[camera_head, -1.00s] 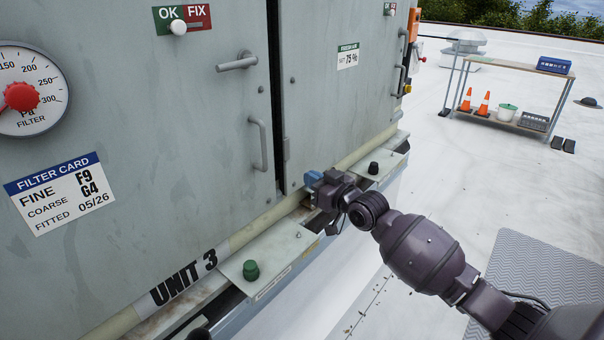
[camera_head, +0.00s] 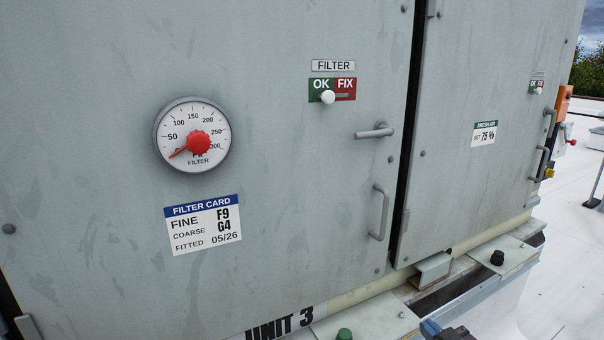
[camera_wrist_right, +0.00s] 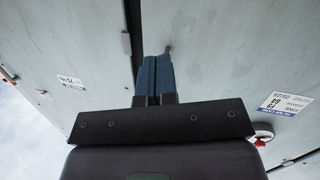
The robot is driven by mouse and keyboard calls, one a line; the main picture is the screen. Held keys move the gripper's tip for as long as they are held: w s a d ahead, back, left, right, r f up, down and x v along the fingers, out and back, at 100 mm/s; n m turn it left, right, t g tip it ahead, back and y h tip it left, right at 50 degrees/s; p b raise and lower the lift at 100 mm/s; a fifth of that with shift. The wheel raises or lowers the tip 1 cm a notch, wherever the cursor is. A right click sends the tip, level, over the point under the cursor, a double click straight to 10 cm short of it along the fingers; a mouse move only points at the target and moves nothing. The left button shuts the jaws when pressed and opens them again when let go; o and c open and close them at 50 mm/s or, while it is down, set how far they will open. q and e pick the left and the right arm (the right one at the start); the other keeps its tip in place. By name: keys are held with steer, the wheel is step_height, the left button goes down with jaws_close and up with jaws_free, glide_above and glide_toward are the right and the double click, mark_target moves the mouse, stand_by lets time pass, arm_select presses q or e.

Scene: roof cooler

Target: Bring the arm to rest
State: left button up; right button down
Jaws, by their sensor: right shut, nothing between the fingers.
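My right gripper (camera_head: 432,329) shows only at the bottom edge of the head view, as blue fingertips and a bit of dark body. It is low in front of the grey cabinet (camera_head: 290,210), near the ledge. In the right wrist view its two blue fingers (camera_wrist_right: 155,78) lie together, shut and empty, with cabinet panels and a dark door gap behind them. Most of the right arm is out of the head view. My left gripper is in neither view.
The cabinet front carries a filter gauge (camera_head: 193,136), an OK/FIX slider (camera_head: 328,97), a door lever (camera_head: 375,132) and a pull handle (camera_head: 380,212). Green (camera_head: 344,334) and black (camera_head: 497,258) knobs stand on the ledge. White roof (camera_head: 575,260) is open at right.

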steer(key=s+f+m+g+h, duration=0.1)
steer(key=s+f, duration=0.4)
steer(key=s, duration=0.4)
steer(key=s+f+m+g+h, duration=0.1)
steer(key=s+f+g, duration=0.1)
steer(key=s+f, duration=0.4)
steer(key=s+d+f+m+g+h, duration=0.1)
steer(key=s+f, duration=0.5)
steer(key=s, duration=0.6)
steer(key=shift+f+m+g+h, duration=0.15)
steer(key=shift+m+g+h, duration=0.25)
steer(key=shift+m+h, duration=0.15)
